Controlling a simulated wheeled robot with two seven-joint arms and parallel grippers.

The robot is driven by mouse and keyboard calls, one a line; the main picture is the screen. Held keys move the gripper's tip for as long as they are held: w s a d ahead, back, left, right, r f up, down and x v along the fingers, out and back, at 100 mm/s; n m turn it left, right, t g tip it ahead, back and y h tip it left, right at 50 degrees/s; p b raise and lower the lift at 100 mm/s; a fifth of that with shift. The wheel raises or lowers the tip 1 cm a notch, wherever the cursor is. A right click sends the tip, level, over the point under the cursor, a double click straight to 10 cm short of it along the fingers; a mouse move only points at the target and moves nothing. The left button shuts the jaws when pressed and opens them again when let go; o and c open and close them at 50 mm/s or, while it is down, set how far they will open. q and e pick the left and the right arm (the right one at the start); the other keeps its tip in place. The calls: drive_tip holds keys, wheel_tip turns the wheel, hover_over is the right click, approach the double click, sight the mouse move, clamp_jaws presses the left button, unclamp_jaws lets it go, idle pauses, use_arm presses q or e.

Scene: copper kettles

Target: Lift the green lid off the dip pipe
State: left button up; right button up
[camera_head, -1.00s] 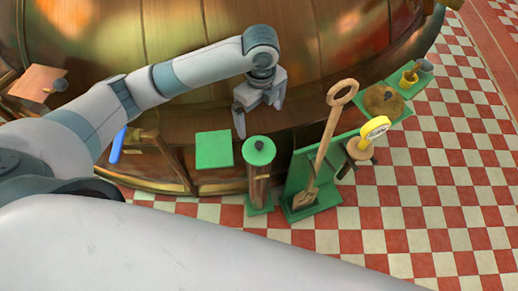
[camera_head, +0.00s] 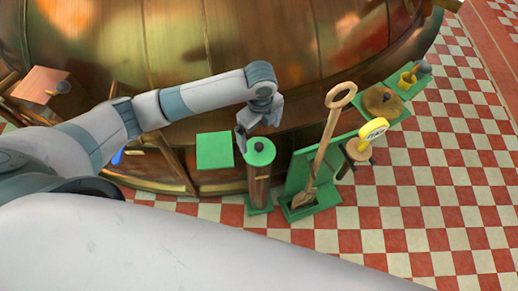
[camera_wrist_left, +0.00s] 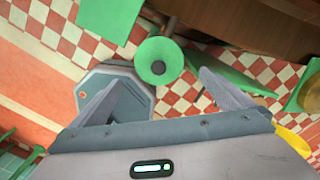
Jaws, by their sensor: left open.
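The green lid (camera_head: 260,151) is round with a dark knob in its middle and sits on top of the upright dip pipe (camera_head: 258,189). My left gripper (camera_head: 257,132) is open and empty, just behind and above the lid in the head view. In the left wrist view the lid (camera_wrist_left: 158,61) shows beyond and between the two spread fingers (camera_wrist_left: 165,95), apart from them. Most of the pipe is hidden below the lid there. My right gripper is not in view.
A green square plate (camera_head: 214,150) is left of the pipe. Right of it, a wooden shovel (camera_head: 323,145) stands in a green holder, near a yellow gauge (camera_head: 373,129). The large copper kettle (camera_head: 190,60) fills the back. Checkered floor (camera_head: 440,190) lies open at right.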

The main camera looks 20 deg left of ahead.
sight(259, 145)
use_arm(q)
drive_tip(key=shift+f, duration=1.85)
drive_tip(key=shift+s+f+p, duration=0.1)
drive_tip(key=shift+f+p, duration=0.35)
drive_tip(key=shift+p, duration=0.1)
wheel_tip(259, 145, down, 3)
drive_tip(key=shift+a+f+p, duration=0.1)
drive_tip(key=shift+a+p, duration=0.05)
drive_tip(key=shift+p, duration=0.35)
drive_tip(key=shift+f, duration=0.55)
drive_tip(key=c, duration=1)
